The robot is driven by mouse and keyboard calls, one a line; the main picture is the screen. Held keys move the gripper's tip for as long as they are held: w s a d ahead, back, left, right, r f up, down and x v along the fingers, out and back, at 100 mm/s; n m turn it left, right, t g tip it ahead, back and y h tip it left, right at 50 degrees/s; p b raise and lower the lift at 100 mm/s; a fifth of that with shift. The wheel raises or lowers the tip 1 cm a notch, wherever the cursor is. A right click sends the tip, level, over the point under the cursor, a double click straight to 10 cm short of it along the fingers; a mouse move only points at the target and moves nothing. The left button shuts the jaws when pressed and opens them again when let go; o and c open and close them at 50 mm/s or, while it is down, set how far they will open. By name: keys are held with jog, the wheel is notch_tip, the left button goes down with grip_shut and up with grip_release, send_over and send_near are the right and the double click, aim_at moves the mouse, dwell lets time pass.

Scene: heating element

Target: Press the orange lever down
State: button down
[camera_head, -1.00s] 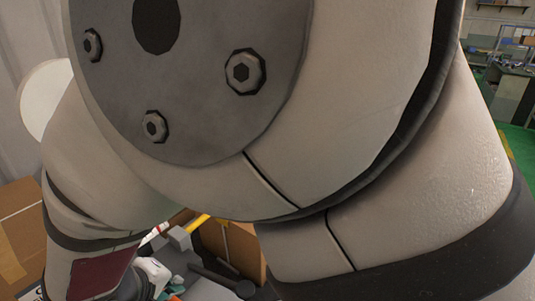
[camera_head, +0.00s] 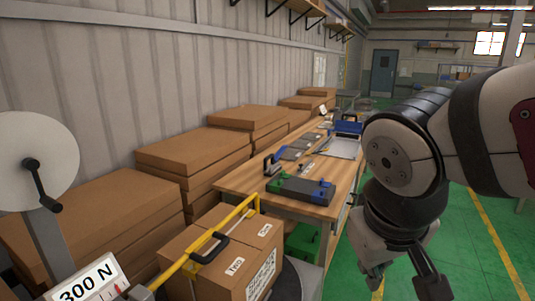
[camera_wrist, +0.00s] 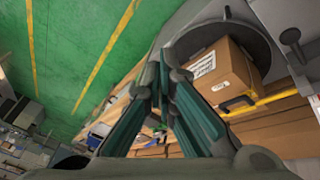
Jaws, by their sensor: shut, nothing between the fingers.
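A yellow-orange bar-like lever (camera_head: 170,272) with a black grip (camera_head: 208,247) runs across the top of a cardboard box (camera_head: 225,272) at the lower middle of the head view. It also shows in the wrist view (camera_wrist: 265,103), at the right beside the box. I cannot tell whether it is the task's orange lever; no other orange lever shows clearly. My gripper (camera_head: 405,285) hangs at the right of the head view, well to the right of the box and apart from it. In the wrist view its dark teal fingers (camera_wrist: 168,80) are shut and empty.
A white disc with a black crank (camera_head: 32,165) and a "300 N" gauge (camera_head: 90,285) stand at the left. A wooden workbench (camera_head: 245,182) with cases and tools lies behind the box. Stacked cartons (camera_head: 190,150) line the wall. Green floor is open at the right.

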jog(key=s+d+r+m+t+y, duration=0.1)
jog(key=s+d+m, duration=0.1)
jog(key=s+d, duration=0.2)
jog(key=shift+s+r+y, duration=0.35)
jog(key=shift+s+y, duration=0.05)
jog(key=shift+s, duration=0.75)
